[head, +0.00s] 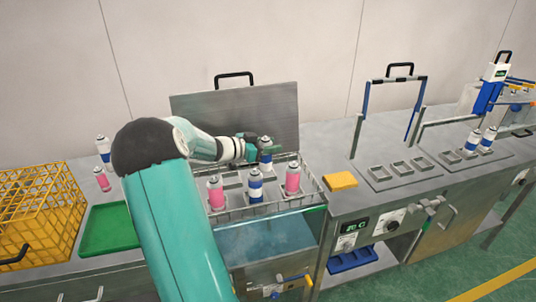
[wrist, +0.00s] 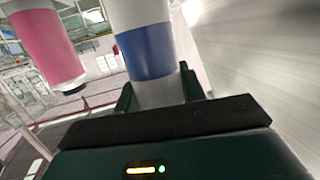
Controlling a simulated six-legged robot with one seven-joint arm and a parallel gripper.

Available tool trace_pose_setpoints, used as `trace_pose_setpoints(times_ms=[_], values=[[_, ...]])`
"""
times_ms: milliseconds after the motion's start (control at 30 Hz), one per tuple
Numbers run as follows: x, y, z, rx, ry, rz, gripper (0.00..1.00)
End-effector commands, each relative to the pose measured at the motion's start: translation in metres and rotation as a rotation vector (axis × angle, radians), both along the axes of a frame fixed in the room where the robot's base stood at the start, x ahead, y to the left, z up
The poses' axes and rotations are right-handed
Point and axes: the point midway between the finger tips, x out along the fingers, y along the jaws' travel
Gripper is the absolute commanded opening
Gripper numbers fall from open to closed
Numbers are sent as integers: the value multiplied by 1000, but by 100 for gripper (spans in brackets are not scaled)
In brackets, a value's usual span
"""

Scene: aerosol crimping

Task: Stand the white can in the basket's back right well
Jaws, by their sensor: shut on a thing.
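The white can (head: 266,145) with a blue band is upright in my gripper (head: 262,151), over the back part of the wire basket (head: 316,184). My gripper is shut on this can; in the wrist view the can (wrist: 146,45) stands between the fingers (wrist: 160,90). Its base is hidden in the head view, so I cannot tell whether it touches a well. The basket's front row holds a pink can (head: 215,193), a blue-banded white can (head: 255,188) and another pink can (head: 292,179).
A raised metal lid (head: 285,100) stands close behind the basket. A yellow sponge (head: 341,180) lies to the right. A green tray (head: 110,229), a yellow crate (head: 40,215) and two loose cans (head: 102,181) are at left. Two more cans (head: 473,141) stand far right.

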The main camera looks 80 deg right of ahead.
Motion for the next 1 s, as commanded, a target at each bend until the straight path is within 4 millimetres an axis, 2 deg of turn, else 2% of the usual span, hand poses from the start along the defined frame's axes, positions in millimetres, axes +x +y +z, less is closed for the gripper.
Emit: trace_pose_setpoints(times_ms=[200, 600, 633, 733, 1000], values=[[2, 0, -30, 1, 3, 2, 1], [5, 0, -35, 0, 0, 1, 1], [5, 0, -35, 0, -1, 2, 42], [5, 0, -35, 1, -1, 1, 61], [5, 0, -34, 1, -1, 1, 62]])
